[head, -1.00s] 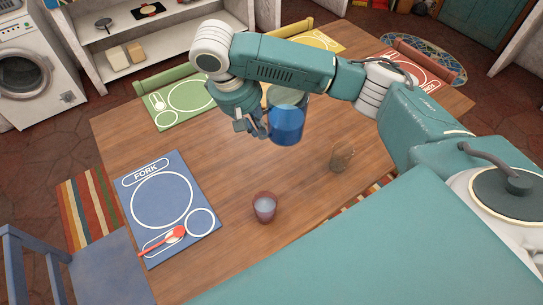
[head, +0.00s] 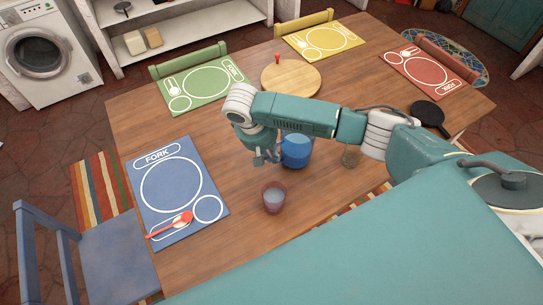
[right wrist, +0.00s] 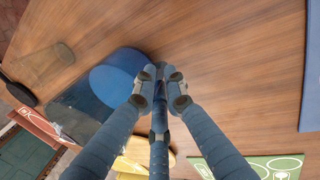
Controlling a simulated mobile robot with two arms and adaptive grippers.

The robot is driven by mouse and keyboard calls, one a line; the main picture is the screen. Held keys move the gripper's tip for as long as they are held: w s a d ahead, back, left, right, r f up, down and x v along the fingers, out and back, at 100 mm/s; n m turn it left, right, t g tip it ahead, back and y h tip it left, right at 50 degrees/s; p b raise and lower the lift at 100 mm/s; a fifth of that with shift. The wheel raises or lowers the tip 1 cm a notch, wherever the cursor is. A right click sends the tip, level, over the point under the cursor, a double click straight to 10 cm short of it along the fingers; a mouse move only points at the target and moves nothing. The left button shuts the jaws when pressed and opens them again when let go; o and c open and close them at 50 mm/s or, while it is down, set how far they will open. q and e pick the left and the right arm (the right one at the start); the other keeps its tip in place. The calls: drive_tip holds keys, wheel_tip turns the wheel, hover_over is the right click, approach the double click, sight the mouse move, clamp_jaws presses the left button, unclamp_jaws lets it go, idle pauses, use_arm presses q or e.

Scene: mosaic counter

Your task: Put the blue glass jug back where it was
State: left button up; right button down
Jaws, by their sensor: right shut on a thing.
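The blue glass jug (head: 297,150) is clear above with deep blue below, and stands upright near the middle of the wooden table (head: 330,225). My right gripper (head: 262,160) is at its left side, shut on it. In the right wrist view the jug (right wrist: 120,72) is just left of the fingertips (right wrist: 160,88), which meet close together at its edge. The exact grip point is hidden by the fingers. I cannot tell whether the jug's base touches the table. My right arm hides part of the jug's top. My left gripper is not in view.
A purplish cup (head: 273,200) stands in front of the jug, and a clear glass (head: 350,157) to its right. A round wooden board (head: 290,78) lies behind, a dark pan (head: 428,116) at right.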

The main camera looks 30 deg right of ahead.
drive_tip(key=shift+f, duration=0.8)
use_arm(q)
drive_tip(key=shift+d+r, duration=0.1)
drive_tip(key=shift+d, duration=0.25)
use_arm(e)
drive_tip(key=shift+f, duration=0.1)
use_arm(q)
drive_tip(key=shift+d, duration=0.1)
use_arm(e)
drive_tip(key=c, duration=1.8)
unclamp_jaws()
drive_tip(key=shift+f, duration=0.1)
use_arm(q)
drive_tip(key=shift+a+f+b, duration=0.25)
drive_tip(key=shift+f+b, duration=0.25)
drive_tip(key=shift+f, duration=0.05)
use_arm(e)
drive_tip(key=v, duration=1.2)
drive_tip(key=shift+s, duration=0.1)
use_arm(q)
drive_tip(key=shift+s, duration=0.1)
